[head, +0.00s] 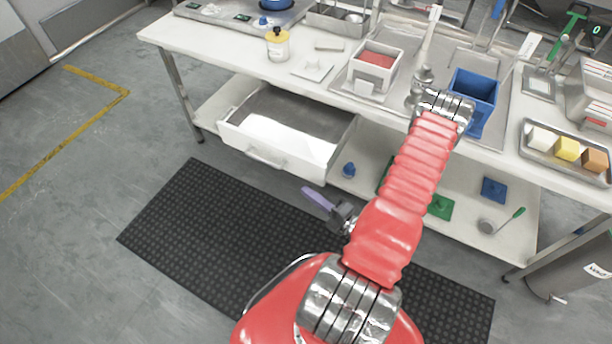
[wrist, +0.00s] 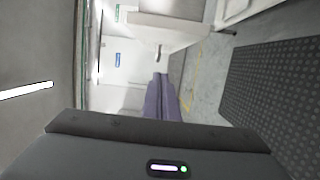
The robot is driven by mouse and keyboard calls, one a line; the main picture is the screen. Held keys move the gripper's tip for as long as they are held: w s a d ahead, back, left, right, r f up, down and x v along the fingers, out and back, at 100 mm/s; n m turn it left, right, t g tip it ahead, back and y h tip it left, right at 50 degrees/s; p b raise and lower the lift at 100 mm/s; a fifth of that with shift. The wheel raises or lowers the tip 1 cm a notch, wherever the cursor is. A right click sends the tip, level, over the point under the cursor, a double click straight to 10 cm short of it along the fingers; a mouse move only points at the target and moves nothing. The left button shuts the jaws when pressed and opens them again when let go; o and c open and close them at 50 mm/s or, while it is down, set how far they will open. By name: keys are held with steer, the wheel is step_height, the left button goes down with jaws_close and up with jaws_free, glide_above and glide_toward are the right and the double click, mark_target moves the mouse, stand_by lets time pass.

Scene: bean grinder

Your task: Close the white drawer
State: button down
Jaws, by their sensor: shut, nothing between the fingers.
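The white drawer (head: 270,143) is pulled out from under the left part of the workbench in the head view. Its open top shows, and a handle (head: 266,160) is on its front face. The fingers are shut and empty. In the wrist view the closed fingers (wrist: 160,76) point toward a pale box shape with a small handle-like part, which looks like the drawer seen sideways.
The white workbench (head: 220,47) carries a red-filled box (head: 375,66), a blue bin (head: 472,88) and a tray of blocks (head: 565,150). A small blue item (head: 348,170) lies on the lower shelf beside the drawer. A black mat (head: 200,215) covers open floor in front.

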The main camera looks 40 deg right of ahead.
mark_target(306, 176)
steer(key=shift+w+d, duration=0.55)
steer(key=shift+w, duration=0.45)
steer(key=shift+w+d, duration=0.55)
steer(key=shift+w, duration=0.5)
steer(key=shift+w+d, duration=0.55)
steer(key=shift+w, duration=0.45)
steer(key=shift+d, duration=0.15)
